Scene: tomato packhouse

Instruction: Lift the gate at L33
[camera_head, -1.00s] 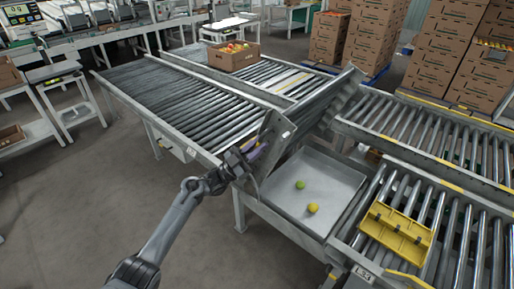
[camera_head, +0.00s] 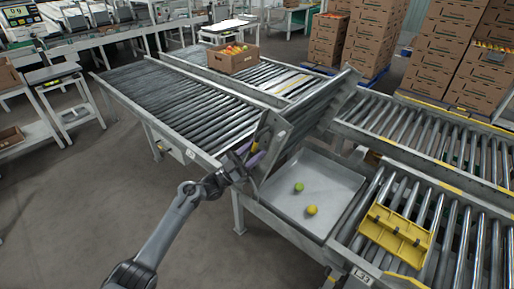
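The gate (camera_head: 312,106) is a grey roller section that stands tilted up between the left roller conveyor (camera_head: 185,100) and the conveyor on the right. Its near end plate (camera_head: 272,135) faces me. My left gripper (camera_head: 252,156) is at the near lower corner of this plate, beside a small purple part. The fingers are dark and small there, and I cannot tell whether they are shut on the gate. A small white label (camera_head: 191,154) is on the left conveyor's frame, too small to read surely. My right gripper is not in view.
Below the gate is a grey metal tray (camera_head: 285,208) with a green fruit (camera_head: 299,187) and a yellow-orange fruit (camera_head: 312,210). A yellow rack (camera_head: 396,236) lies on the right rollers. A carton of fruit (camera_head: 233,60) stands on the back conveyor. The floor at left is clear.

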